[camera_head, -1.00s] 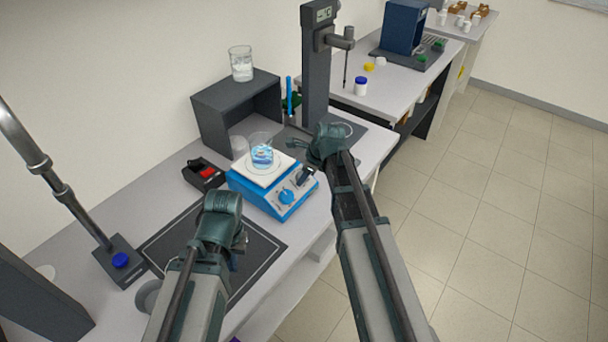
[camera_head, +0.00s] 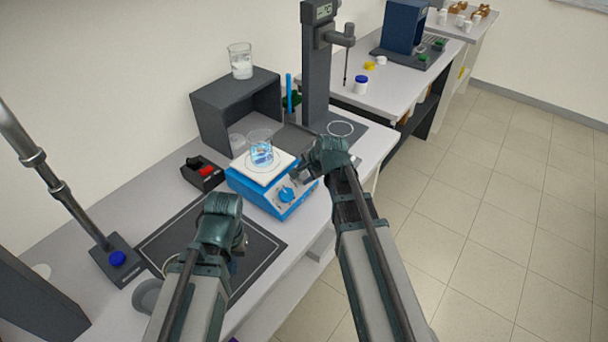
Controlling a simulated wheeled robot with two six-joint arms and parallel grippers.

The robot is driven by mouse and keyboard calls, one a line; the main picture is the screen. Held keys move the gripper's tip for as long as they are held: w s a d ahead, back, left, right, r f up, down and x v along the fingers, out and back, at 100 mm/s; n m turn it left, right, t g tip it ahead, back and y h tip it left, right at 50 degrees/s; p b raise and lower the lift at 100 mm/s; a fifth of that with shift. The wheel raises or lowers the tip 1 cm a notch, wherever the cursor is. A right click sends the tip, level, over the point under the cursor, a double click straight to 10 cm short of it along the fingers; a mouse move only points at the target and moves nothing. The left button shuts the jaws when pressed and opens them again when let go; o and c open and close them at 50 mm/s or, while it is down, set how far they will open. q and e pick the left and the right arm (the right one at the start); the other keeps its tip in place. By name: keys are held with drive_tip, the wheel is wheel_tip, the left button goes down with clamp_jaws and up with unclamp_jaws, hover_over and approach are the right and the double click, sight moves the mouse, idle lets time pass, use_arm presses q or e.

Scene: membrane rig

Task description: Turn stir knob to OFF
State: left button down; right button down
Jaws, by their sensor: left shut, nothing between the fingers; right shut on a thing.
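The blue hotplate stirrer (camera_head: 247,193) stands on the bench with a white top plate and a glass beaker (camera_head: 261,150) of blue liquid on it. One blue knob (camera_head: 286,194) shows on its front panel. My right gripper (camera_head: 309,178) is at the right end of that panel, shut on what seems to be the stir knob. The fingers hide that knob, so its setting cannot be read. My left gripper (camera_head: 240,246) is shut and empty above the dark mat, apart from the stirrer.
A dark mat (camera_head: 180,240) lies left of the stirrer. A black and red device (camera_head: 203,172) sits beside it. A dark open box (camera_head: 235,108) with a beaker (camera_head: 240,62) on top stands behind. A tall dark stand (camera_head: 316,75) rises behind my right gripper.

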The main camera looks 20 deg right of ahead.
use_arm(q)
drive_tip(key=shift+f+b, duration=0.5)
drive_tip(key=shift+f, duration=0.15)
use_arm(e)
drive_tip(key=n, duration=0.5)
drive_tip(key=shift+s+t, duration=0.1)
drive_tip(key=shift+t, duration=0.3)
drive_tip(key=shift+n+y, duration=0.3)
drive_tip(key=shift+n, duration=0.1)
drive_tip(key=shift+c, duration=1.7)
unclamp_jaws()
use_arm(q)
wheel_tip(320, 180, up, 11)
drive_tip(key=p, duration=1)
drive_tip(key=shift+p, duration=0.4)
use_arm(e)
drive_tip(key=v, duration=1.3)
drive_tip(key=shift+s+r, duration=0.2)
drive_tip(key=shift+r, duration=0.1)
use_arm(q)
drive_tip(key=shift+f, duration=0.15)
use_arm(e)
drive_tip(key=shift+d, duration=0.15)
